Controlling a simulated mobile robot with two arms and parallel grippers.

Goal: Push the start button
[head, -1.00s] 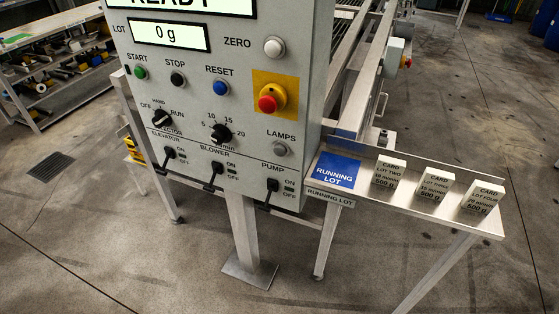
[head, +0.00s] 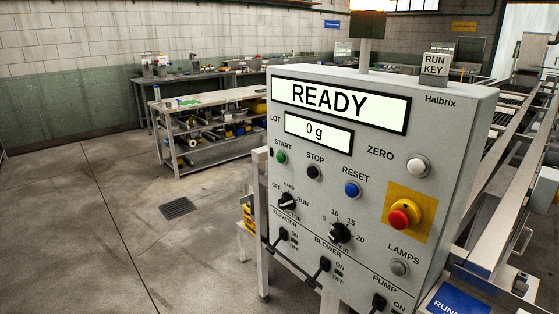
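The green start button (head: 281,158) is at the upper left of the grey control panel (head: 385,185), under the word START. The black stop button (head: 314,172) and the blue reset button (head: 352,189) are to its right. The panel's display (head: 339,105) reads READY, and the lot display (head: 319,132) below it reads 0 g. Neither of my grippers shows in the head view.
A red emergency knob (head: 404,215) on a yellow plate, a selector knob (head: 288,202) and several switches are on the panel. A workbench (head: 213,130) stands behind. Floor at left is clear.

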